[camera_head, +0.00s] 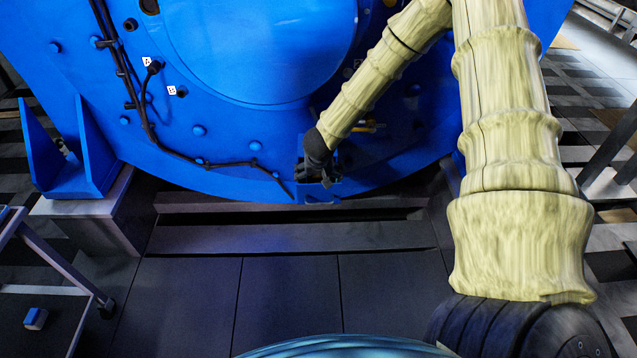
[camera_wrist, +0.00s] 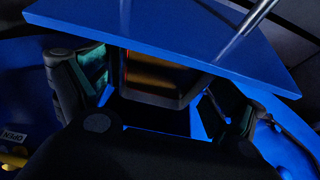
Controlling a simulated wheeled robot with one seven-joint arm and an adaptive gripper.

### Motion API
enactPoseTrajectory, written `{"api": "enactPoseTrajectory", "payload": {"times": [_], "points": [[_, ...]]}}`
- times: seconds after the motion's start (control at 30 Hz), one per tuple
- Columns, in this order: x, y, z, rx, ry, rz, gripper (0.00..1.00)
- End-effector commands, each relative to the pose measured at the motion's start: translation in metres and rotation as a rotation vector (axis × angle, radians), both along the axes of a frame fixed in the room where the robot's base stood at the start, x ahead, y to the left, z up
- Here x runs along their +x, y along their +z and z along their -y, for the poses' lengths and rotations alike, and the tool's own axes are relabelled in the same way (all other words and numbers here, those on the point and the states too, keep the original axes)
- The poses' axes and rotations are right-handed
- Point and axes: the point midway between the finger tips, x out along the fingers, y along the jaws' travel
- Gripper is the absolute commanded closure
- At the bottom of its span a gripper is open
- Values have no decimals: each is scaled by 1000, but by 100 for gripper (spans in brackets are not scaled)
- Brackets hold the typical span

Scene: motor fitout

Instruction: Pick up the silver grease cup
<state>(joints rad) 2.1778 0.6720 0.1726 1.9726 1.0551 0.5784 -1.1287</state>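In the wrist view, a shiny, dark-reflecting body with an orange-brown band, likely the silver grease cup (camera_wrist: 160,76), shows under the edge of a blue plate (camera_wrist: 170,32). My gripper (camera_wrist: 155,92) has its two fingers spread, one on each side of this body. A gap shows on the left; on the right the finger is close, and I cannot tell whether it touches. In the head view my gripper (camera_head: 319,178) is at a small blue bracket (camera_head: 322,190) low on the blue motor housing. The cup cannot be made out there.
The large blue motor housing (camera_head: 230,150) fills the back. A black cable (camera_head: 148,125) runs down its face to the left of my gripper. A silver rod (camera_wrist: 252,16) crosses above the plate. A cart (camera_head: 50,325) with a small blue block (camera_head: 35,318) stands at left. The dark floor (camera_head: 285,300) in front is clear.

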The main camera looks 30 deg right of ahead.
Motion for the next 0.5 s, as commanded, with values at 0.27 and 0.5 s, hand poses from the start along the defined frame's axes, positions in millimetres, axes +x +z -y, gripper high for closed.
{"api": "enactPoseTrajectory", "payload": {"times": [0.27,0.5], "points": [[-1,5,-1,-1,1,1,5],[-9,33,-8,-2,4,1,5]]}}
